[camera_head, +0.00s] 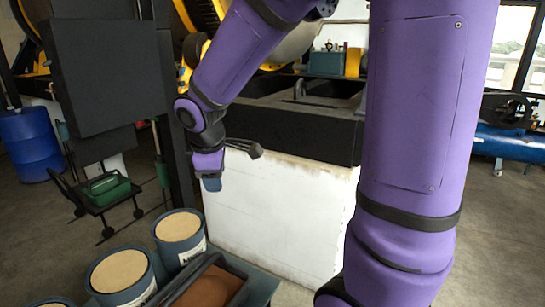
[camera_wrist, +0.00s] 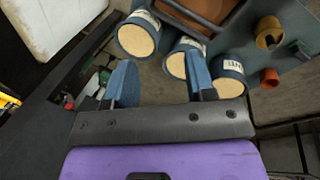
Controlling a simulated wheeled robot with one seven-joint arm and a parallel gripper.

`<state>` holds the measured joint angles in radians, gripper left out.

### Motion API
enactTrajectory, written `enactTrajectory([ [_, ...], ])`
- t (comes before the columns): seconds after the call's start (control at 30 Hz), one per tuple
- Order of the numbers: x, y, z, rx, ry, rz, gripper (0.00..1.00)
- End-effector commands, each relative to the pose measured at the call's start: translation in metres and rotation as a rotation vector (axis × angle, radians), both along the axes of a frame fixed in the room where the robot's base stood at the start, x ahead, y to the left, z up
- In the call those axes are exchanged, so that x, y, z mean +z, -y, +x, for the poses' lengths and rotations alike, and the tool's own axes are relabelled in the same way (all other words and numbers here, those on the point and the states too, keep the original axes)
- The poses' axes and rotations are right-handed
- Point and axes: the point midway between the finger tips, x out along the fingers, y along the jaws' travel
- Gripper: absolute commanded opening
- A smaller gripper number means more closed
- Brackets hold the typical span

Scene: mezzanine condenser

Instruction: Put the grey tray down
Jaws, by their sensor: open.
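My gripper (camera_head: 212,184) hangs from the purple arm, in front of the white block. In the wrist view its two blue fingers (camera_wrist: 161,82) are spread apart with nothing between them. A dark grey, tray-like holder (camera_head: 192,276) with a brown inside and a bar across it sits at the bottom of the head view. It also shows at the top of the wrist view (camera_wrist: 186,16). It rests on a blue-grey surface (camera_head: 262,287), apart from my gripper. I cannot tell for sure whether this holder is the grey tray. Its near part is cut off.
Several blue-grey cans with tan tops (camera_head: 180,227) stand beside the holder. Copper-coloured cups (camera_wrist: 269,31) stand on the same surface. A white block (camera_head: 275,215) with a black top stands behind my gripper. A small cart with a green box (camera_head: 107,189) is at left.

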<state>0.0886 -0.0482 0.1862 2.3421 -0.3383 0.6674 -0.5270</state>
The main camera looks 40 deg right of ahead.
Motion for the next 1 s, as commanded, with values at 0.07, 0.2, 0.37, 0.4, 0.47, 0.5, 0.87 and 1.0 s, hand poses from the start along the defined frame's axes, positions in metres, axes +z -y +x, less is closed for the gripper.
enactTrajectory([
  [0.07,0.022,0.002,-0.019,-0.087,0.047,0.024,0.50],
  [0.2,0.051,0.005,-0.053,-0.242,0.114,0.084,0.50],
  [0.37,0.077,0.006,-0.094,-0.412,0.185,0.174,0.50],
  [0.4,0.082,0.006,-0.104,-0.452,0.201,0.198,0.50],
  [0.47,0.090,0.005,-0.120,-0.512,0.225,0.240,0.50],
  [0.5,0.094,0.005,-0.130,-0.551,0.239,0.268,0.50],
  [0.87,0.110,0.002,-0.191,-0.768,0.302,0.463,0.50],
  [1.0,0.111,0.001,-0.195,-0.785,0.303,0.478,0.50],
])
